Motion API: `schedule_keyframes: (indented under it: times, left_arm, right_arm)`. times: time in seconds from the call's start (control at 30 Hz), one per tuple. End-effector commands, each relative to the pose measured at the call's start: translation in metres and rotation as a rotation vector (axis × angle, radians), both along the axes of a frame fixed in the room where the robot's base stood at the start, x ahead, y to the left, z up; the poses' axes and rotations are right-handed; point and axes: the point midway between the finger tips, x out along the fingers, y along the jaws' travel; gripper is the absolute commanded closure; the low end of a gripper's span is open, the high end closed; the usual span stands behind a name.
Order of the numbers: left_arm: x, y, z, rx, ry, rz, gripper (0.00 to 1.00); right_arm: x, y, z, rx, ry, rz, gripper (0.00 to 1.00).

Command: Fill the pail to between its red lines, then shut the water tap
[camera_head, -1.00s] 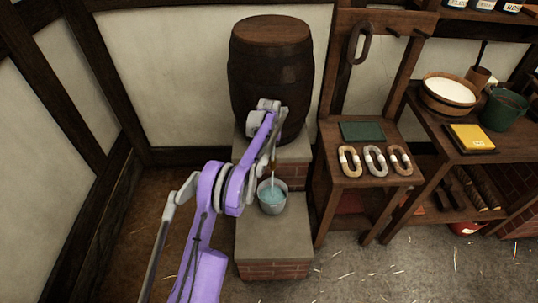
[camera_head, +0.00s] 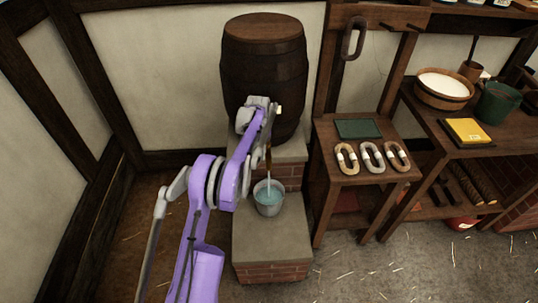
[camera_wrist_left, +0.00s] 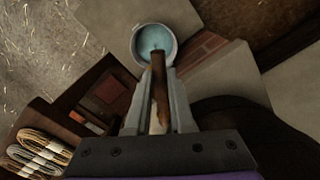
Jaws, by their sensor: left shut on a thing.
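The pail (camera_head: 268,205) is a small grey metal bucket, upright on the stone step below the barrel. It holds light blue water, and a thin pale stream falls into it from the tap (camera_head: 268,157). The red lines cannot be made out. In the left wrist view the pail (camera_wrist_left: 138,57) shows from above, beyond the brown tap (camera_wrist_left: 159,82). My left gripper (camera_head: 266,128) is in front of the barrel, shut on the tap; its fingers (camera_wrist_left: 161,108) lie on both sides of it in the wrist view. The exact grip is partly hidden. My right gripper is not in view.
The dark barrel (camera_head: 264,75) stands on a ledge behind the stone step (camera_head: 270,245). To the right, a small wooden stand (camera_head: 345,175) holds several rope coils. Beyond it, a bench (camera_head: 430,125) carries a wooden tub and a green bucket. The floor in front is open.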

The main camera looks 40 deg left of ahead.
Motion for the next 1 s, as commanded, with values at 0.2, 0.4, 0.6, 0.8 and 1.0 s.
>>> schedule_keyframes:
  times: [0.2, 0.4, 0.6, 0.8, 1.0]
  left_arm:
    - [0.001, 0.008, 0.001, 0.000, -0.001, -0.122, 1.00]
    - [0.001, 0.011, 0.001, 0.000, -0.001, -0.185, 1.00]
    - [0.001, 0.013, 0.001, 0.001, -0.001, -0.206, 1.00]
    - [0.001, 0.013, 0.001, 0.001, -0.001, -0.207, 1.00]
    - [0.001, 0.013, 0.001, 0.002, -0.001, -0.206, 0.63]
  right_arm:
    - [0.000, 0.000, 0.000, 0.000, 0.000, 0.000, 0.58]
    - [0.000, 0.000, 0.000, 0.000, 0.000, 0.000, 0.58]
    - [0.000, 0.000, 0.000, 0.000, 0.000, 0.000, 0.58]
    - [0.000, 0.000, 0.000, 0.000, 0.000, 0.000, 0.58]
    - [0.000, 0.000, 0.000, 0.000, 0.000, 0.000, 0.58]
